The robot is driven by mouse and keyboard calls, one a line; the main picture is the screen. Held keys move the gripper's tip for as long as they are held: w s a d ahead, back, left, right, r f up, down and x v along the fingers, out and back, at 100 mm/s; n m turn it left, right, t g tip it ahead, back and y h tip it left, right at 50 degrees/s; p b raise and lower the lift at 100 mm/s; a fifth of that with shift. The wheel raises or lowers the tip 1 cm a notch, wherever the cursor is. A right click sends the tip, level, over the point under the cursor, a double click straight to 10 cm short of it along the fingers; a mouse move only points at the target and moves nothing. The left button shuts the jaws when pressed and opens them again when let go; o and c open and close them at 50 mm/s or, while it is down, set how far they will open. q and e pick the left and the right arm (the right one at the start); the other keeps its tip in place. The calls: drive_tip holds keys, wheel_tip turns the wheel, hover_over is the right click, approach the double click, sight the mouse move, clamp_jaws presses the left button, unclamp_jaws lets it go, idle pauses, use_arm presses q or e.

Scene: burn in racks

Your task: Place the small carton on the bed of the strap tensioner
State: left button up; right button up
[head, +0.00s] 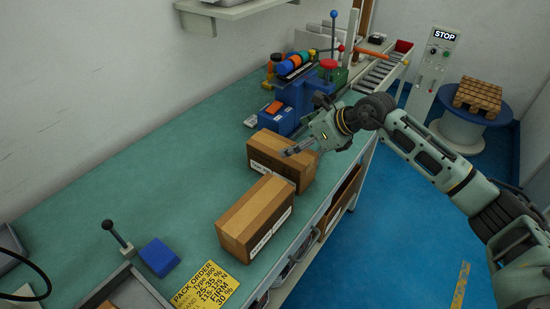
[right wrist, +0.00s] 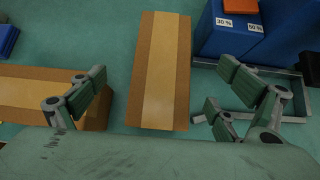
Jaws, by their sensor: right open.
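Two brown cartons with tan tape stand close together on the green bench, similar in size; I cannot tell which is the small one. The rear carton (head: 265,150) is right beneath my right gripper (head: 300,146); the front carton (head: 248,222) is nearer. In the right wrist view, one carton (right wrist: 160,70) lies between the open fingers of my right gripper (right wrist: 162,100), and another (right wrist: 30,82) is partly hidden behind the left finger. The blue machine with an orange button (head: 280,117), likely the strap tensioner, is behind the cartons; its bed is not clearly visible. My left gripper is out of view.
A yellow pack order card (head: 205,287), a blue block (head: 158,256) and a ball-topped lever (head: 117,236) are at the bench front. A roller conveyor (head: 378,70) is at the back.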

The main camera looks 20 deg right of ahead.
sight(281, 161)
drive_tip(key=shift+w+d+f, duration=0.15)
drive_tip(key=shift+d+f, duration=0.05)
drive_tip(key=shift+d, duration=0.15)
drive_tip(key=shift+w+a+f, duration=0.15)
drive_tip(key=shift+w+f, duration=0.05)
drive_tip(key=shift+f, duration=0.1)
drive_tip(key=x, duration=0.1)
drive_tip(key=p+x, duration=0.1)
drive_tip(key=x, duration=0.1)
drive_tip(key=p+x, duration=0.1)
drive_tip(key=x, duration=0.1)
drive_tip(key=shift+s+a+f, duration=0.1)
drive_tip(key=shift+s+f, duration=0.1)
drive_tip(key=shift+f, duration=0.25)
drive_tip(key=shift+w+a+f, duration=0.2)
drive_tip(key=shift+w+f, duration=0.1)
drive_tip(key=shift+f, duration=0.1)
drive_tip(key=c, duration=2.2)
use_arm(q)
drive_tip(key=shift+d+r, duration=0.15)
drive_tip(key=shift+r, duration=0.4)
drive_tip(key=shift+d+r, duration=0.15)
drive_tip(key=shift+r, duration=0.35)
use_arm(e)
drive_tip(key=shift+w+r, duration=0.1)
drive_tip(key=shift+r, duration=0.2)
